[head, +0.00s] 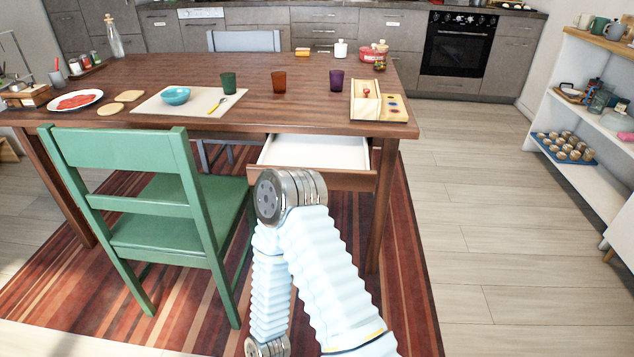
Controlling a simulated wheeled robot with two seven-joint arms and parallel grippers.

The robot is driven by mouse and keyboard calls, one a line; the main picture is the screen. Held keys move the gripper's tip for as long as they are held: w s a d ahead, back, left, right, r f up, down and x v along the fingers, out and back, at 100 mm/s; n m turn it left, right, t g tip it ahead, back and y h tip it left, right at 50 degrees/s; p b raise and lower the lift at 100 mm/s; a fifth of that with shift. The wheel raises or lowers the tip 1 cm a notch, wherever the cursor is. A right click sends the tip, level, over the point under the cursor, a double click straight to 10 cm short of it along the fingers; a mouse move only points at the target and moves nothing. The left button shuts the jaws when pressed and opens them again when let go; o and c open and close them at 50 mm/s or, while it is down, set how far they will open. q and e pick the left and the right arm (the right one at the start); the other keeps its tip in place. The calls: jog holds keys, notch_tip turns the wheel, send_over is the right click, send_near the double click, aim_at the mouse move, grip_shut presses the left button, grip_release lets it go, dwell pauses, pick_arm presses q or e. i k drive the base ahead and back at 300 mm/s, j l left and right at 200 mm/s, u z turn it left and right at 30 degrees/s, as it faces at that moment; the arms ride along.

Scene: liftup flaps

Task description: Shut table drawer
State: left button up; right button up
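The table drawer (346,180) is pulled open under the right part of the near edge of the brown wooden table (300,82). Its white inside shows and looks empty. Its wooden front faces me, and its lower left part is hidden behind a metal joint of my arm. That arm rises from the bottom of the head view and bends back down at the joint. I cannot tell whether the joint touches the drawer front. Neither of my grippers is in view.
A green chair (125,155) stands close left of the drawer. The table's near right leg (381,205) is just right of it. Cups, a bowl and a wooden box (378,102) are on the table. Pale floor on the right is clear up to a white shelf (575,100).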

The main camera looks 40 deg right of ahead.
aim_at(343, 161)
jog(key=i+l+z, duration=0.15)
jog(key=l, duration=0.15)
jog(key=l+z, duration=0.15)
jog(key=l, duration=0.15)
jog(key=i+l+z, duration=0.2)
jog(key=i+l, duration=0.1)
jog(key=l, duration=0.2)
jog(key=i+l, duration=0.1)
jog(key=l, duration=0.25)
jog(key=i+l+z, duration=0.1)
jog(key=l, duration=0.2)
